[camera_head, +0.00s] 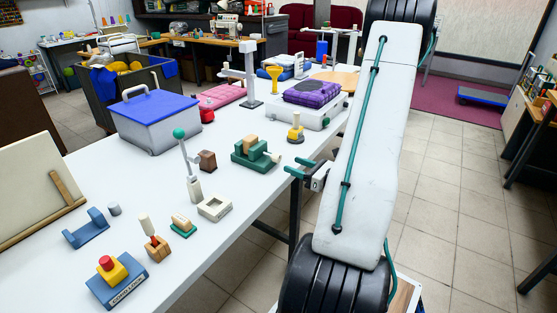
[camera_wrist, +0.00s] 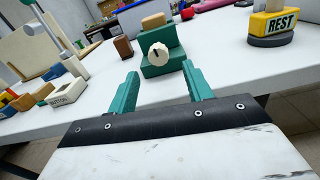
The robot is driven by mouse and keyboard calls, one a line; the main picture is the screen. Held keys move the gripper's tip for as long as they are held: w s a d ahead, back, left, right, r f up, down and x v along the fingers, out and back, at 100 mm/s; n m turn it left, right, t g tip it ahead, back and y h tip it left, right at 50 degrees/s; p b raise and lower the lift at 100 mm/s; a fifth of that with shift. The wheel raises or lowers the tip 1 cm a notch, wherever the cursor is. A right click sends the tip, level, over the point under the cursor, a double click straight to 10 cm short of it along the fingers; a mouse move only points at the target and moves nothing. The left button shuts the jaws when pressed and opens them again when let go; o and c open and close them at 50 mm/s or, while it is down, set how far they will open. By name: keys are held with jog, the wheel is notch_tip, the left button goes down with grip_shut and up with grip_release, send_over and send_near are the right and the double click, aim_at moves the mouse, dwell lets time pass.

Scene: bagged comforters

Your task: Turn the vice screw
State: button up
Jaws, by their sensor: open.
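The green vice (camera_head: 250,160) stands on the white table and has a tan block clamped in the top of it. Its screw shows as a cream knob (camera_head: 275,157) on the side facing my gripper. In the wrist view the knob (camera_wrist: 159,53) has a dark mark and sits on the front of the vice (camera_wrist: 160,70). My gripper (camera_head: 298,167) is beside the table's right edge, with its green fingers open and empty. In the wrist view my gripper (camera_wrist: 159,72) points at the knob, the fingers apart on either side of it and short of it.
A brown block (camera_head: 207,160) stands left of the vice and a yellow-topped piece (camera_head: 295,132) stands behind it. The yellow "REST" piece (camera_wrist: 273,25) is at the right in the wrist view. A lever with a green ball (camera_head: 180,133) rises at left. A cream box (camera_head: 215,207) lies nearer.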

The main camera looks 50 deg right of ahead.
aim_at(280, 160)
jog(key=w, duration=0.7)
jog(key=shift+a, duration=0.3)
jog(key=c, duration=1)
jog(key=shift+o, duration=0.2)
jog(key=shift+n, duration=0.3)
